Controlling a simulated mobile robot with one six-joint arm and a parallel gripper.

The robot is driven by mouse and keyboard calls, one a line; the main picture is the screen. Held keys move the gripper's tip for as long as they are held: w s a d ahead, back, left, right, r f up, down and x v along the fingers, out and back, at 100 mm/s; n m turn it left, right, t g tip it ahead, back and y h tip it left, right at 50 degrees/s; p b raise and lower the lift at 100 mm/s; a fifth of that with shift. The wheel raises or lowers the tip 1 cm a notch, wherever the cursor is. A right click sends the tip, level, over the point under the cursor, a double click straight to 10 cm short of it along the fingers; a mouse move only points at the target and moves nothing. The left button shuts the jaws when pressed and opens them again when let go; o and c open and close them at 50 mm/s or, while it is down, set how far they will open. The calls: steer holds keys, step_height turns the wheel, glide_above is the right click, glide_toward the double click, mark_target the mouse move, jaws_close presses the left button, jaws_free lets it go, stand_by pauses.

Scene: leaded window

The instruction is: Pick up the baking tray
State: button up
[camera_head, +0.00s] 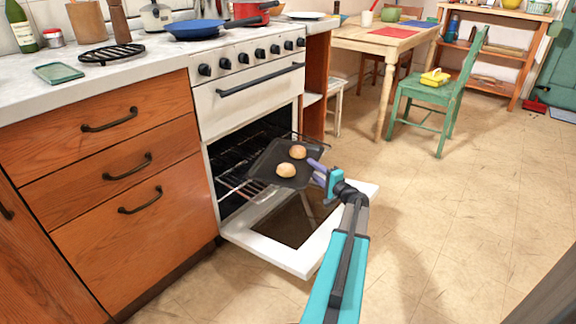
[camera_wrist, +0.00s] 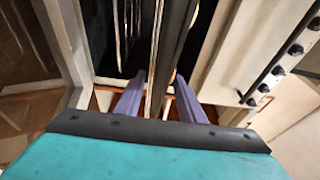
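The baking tray (camera_head: 269,159) is dark and flat and juts out of the open oven at rack height. Two round buns, one farther back (camera_head: 298,152) and one nearer (camera_head: 286,171), lie on it. My gripper (camera_head: 316,165) is at the tray's right, outer edge, with its purple fingers pointing toward the oven. In the wrist view my gripper (camera_wrist: 160,78) has its fingers apart, with a dark strip, seemingly the tray's edge (camera_wrist: 172,50), running between them. Gaps seem to show beside the strip, and I cannot make out firm contact.
The oven door (camera_head: 325,232) is folded down below the tray and my gripper. A wire rack (camera_head: 236,188) shows inside the oven. Wooden drawers (camera_head: 130,170) stand at the left. A green chair (camera_head: 432,100) and a table (camera_head: 385,38) stand behind.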

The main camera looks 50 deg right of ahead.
steer(key=shift+c, duration=0.2)
stand_by(0.3)
jaws_close()
steer(key=shift+r, duration=0.1)
steer(key=shift+r+p, duration=1)
steer(key=shift+r, duration=0.75)
steer(key=shift+s+a+r, duration=0.1)
steer(key=shift+s+r, duration=0.05)
steer(key=shift+s, duration=0.15)
steer(key=a+r+p+v, duration=0.1)
steer(key=p+v, duration=0.3)
steer(key=v, duration=1.1)
steer(key=shift+r, duration=0.15)
steer(key=shift+a, duration=0.1)
